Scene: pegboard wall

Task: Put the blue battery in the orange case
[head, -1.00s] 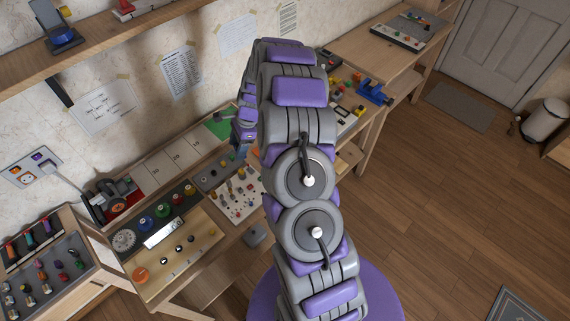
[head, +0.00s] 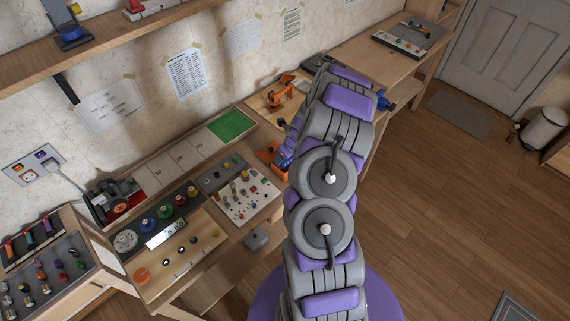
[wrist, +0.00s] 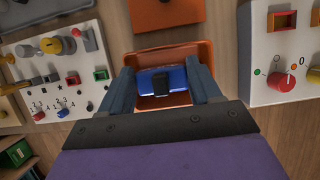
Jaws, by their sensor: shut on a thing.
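The blue battery (wrist: 155,80) is between the two fingers of my gripper (wrist: 163,77) in the wrist view, and the gripper is shut on it. Behind it is the orange case (wrist: 172,55), an open box whose rim surrounds the battery in the picture. I cannot tell whether the battery is above the case or inside it. An orange panel (wrist: 166,12) lies just beyond the case.
A white board with knobs and coloured pegs (wrist: 62,75) lies left of the case, and another panel with a red knob (wrist: 283,82) lies right. In the head view an orange toy arm (head: 282,95) stands farther along the bench, near a green panel (head: 231,125).

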